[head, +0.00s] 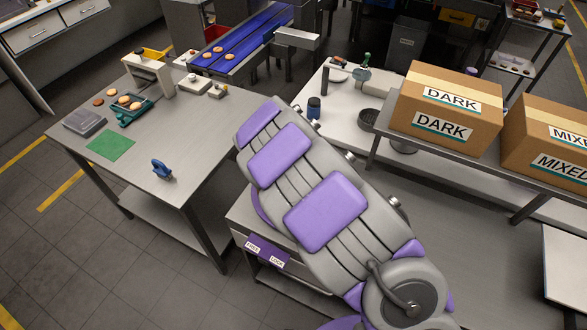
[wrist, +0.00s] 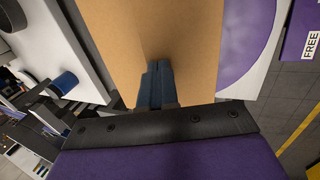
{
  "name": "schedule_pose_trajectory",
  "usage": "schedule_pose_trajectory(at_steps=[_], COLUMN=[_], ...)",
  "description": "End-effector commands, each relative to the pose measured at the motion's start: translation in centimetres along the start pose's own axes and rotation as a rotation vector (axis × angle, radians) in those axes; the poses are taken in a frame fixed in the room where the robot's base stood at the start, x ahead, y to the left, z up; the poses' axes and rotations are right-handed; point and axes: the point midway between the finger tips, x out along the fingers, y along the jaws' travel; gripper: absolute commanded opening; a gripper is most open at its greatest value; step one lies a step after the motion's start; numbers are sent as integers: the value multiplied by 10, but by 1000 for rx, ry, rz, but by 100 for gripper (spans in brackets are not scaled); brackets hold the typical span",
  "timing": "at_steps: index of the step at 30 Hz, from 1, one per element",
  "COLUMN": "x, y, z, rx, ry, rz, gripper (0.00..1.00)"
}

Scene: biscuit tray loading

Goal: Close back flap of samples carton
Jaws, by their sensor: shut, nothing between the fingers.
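In the wrist view, a plain brown cardboard surface (wrist: 195,25) fills the top middle; it appears to be part of the samples carton. My gripper (wrist: 158,68) is shut and empty, with its blue fingertips over or against this cardboard. I cannot tell if they touch it. Which flap this is, and how far it is folded, does not show. In the head view my grey and purple arm covers the carton and the gripper.
A blue-bodied jar (head: 314,107) stands on the white counter behind. A DARK carton (head: 447,108) and a MIXED carton (head: 545,140) sit on a shelf at right. The left table (head: 135,190) holds a green mat (head: 110,145).

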Motion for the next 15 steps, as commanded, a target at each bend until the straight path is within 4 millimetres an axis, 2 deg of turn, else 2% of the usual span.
schedule_pose_trajectory(at_steps=[15], x=[20], y=[9], z=[-1], rx=[3], ry=[5], rz=[-286], gripper=[0])
